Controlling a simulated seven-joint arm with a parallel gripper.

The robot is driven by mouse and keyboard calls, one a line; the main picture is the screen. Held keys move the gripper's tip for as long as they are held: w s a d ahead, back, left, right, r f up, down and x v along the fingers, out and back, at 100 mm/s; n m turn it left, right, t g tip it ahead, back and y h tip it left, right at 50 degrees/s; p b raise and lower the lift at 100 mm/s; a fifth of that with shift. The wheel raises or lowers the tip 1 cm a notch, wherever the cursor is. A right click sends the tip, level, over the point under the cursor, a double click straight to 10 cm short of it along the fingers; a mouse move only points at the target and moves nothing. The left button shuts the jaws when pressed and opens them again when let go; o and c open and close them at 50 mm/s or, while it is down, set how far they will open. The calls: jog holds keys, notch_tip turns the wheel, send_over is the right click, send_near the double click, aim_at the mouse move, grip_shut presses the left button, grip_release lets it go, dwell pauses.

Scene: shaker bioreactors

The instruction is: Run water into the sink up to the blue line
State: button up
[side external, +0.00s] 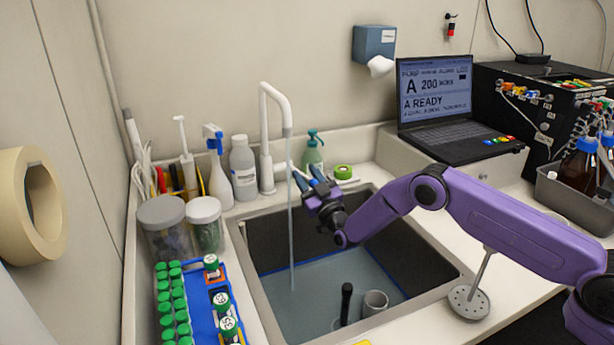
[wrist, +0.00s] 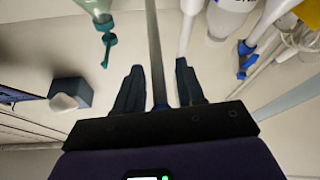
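The sink (side external: 330,222) has dark walls and holds pale blue-grey water (side external: 325,285). A thin water stream (side external: 291,235) runs from the white tap (side external: 265,125) into it. A thin blue line (side external: 387,273) shows on the wall at the water's edge; I cannot tell the exact gap between them. My gripper (side external: 309,178) is above the sink's back edge, near the white tap lever (side external: 286,166). In the wrist view my gripper's fingers (wrist: 160,88) stand apart with a grey upright strip between them.
Bottles (side external: 243,168) and a green pump bottle (side external: 312,152) stand behind the sink. A blue rack (side external: 218,303) of green-capped vials is at left. A laptop (side external: 435,95) is at back right.

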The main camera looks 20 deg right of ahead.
dwell(0.3)
jog(key=v, duration=1.2)
dwell(6.5)
